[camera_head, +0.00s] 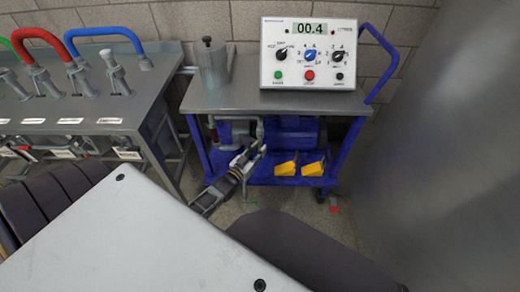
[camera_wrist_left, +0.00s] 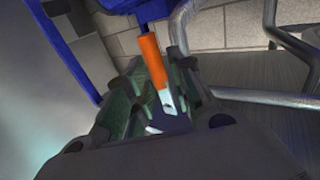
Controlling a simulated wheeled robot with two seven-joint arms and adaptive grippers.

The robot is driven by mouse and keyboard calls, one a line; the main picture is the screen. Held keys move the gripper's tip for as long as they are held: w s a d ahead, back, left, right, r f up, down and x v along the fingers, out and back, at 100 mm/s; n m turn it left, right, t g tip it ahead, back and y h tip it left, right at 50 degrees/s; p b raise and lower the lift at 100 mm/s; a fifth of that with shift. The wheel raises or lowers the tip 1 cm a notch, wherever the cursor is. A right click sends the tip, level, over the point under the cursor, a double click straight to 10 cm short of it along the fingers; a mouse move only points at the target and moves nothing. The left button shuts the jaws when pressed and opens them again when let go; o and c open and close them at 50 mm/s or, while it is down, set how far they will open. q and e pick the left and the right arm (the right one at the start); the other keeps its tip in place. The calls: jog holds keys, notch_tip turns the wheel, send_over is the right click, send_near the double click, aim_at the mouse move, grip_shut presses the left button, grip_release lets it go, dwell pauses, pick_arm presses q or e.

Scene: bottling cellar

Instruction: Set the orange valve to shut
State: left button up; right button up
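The orange valve handle (camera_wrist_left: 152,62) shows in the left wrist view as an orange sleeve on a flat metal lever. It lies between the two fingers of my left gripper (camera_wrist_left: 160,72), which look apart, with a gap showing beside the sleeve. In the head view my left gripper (camera_head: 251,158) reaches to the front of the blue cart's (camera_head: 340,160) lower level, beside grey pipework. There the orange handle cannot be made out, and the gripper covers that spot. The valve body and the lever's exact setting are not clear. My right gripper is not in view.
A control box (camera_head: 308,53) reading 00.4 stands on the cart's steel top (camera_head: 250,98), beside a grey cylinder (camera_head: 211,62). Two yellow blocks (camera_head: 285,169) sit on the lower shelf. A steel bench (camera_head: 150,95) with hoses stands left; a large steel surface (camera_head: 450,150) bounds the right.

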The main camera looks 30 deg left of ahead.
pick_arm(q)
jog(key=shift+w, duration=0.65)
grip_shut()
